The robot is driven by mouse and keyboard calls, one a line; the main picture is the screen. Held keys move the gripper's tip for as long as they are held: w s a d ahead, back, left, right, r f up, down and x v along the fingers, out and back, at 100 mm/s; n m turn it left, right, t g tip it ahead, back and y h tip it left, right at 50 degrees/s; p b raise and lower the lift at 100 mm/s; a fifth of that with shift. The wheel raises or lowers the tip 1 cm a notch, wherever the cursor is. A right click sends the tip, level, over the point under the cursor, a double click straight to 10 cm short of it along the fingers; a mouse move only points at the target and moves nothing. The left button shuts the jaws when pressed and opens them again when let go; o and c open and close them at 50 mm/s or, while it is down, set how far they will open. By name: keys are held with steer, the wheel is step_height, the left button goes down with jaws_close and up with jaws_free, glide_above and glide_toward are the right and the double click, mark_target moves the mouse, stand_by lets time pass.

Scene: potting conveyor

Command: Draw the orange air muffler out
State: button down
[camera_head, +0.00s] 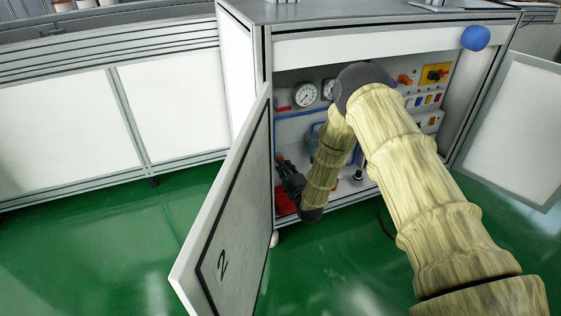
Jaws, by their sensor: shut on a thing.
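My gripper (285,170) is small and dark in the lower left of the open cabinet (350,47), just inside the left door. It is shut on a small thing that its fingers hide. My arm crosses the cabinet opening and hides much of the middle.
The left door (225,215), marked 2, and the right door (513,130) stand open. Inside are a pressure gauge (306,95), blue tubing (292,113) and a yellow switch plate (435,76). A red block (284,203) lies below my gripper. The green floor (110,255) is clear at left.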

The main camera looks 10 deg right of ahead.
steer(key=shift+n+p, duration=0.4)
steer(key=shift+n, duration=0.8)
steer(key=shift+s+d+r+p, duration=0.1)
steer(key=shift+s+p, duration=0.3)
steer(key=shift+s, duration=0.25)
steer(key=shift+s, duration=0.3)
steer(key=shift+s+d+p, duration=0.2)
steer(key=shift+s+p, duration=0.45)
steer(key=shift+s, duration=0.15)
steer(key=shift+s+d+p, duration=0.25)
steer(key=shift+s+p, duration=0.45)
steer(key=shift+s, duration=0.6)
